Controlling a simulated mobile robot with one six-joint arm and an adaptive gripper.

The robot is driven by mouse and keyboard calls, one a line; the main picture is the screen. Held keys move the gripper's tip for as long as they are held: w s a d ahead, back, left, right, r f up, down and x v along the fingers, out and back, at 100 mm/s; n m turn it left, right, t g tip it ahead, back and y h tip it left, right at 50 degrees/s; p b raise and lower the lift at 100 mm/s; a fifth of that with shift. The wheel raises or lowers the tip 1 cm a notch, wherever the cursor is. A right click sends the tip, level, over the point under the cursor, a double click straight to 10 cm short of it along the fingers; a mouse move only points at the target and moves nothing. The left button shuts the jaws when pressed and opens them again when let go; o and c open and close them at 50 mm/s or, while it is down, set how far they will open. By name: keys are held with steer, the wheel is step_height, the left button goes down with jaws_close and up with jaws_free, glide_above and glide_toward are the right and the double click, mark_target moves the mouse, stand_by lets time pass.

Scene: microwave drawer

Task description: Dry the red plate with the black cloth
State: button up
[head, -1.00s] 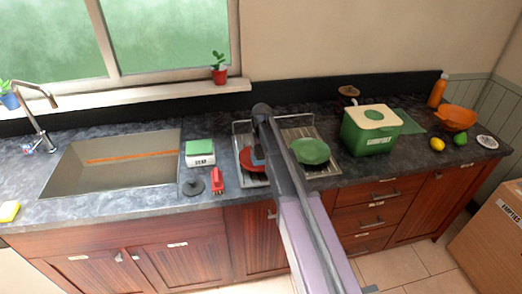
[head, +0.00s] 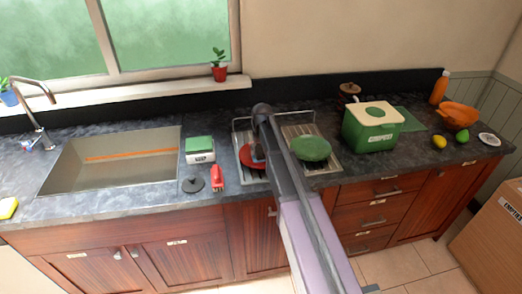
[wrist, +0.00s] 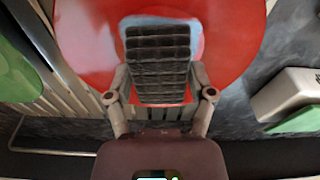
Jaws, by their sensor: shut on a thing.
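The red plate (head: 248,158) sits in the metal dish rack at the middle of the counter. It fills the upper part of the wrist view (wrist: 85,60). My gripper (wrist: 158,85) is over the plate, its fingers on either side of a black ridged pad that looks like the black cloth (wrist: 158,60). The gripper is shut on it. The cloth lies over the plate and seems to touch it. A pale, shiny grey patch shows on the plate around the cloth. In the head view my arm hides part of the plate, and the cloth is hard to make out.
A green plate (head: 311,149) is in the rack to the right, beside the green bin (head: 369,132). The sink (head: 110,170) is farther left.

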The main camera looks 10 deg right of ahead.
steer(key=shift+f+b, duration=0.65)
stand_by(0.8)
steer(key=shift+a+r, duration=0.1)
steer(key=shift+a, duration=0.1)
steer(key=shift+a, duration=0.2)
steer(key=shift+d, duration=0.2)
steer(key=shift+d, duration=0.6)
steer(key=shift+a, duration=0.15)
stand_by(0.4)
steer(key=shift+s+a, duration=0.1)
steer(key=shift+a, duration=0.55)
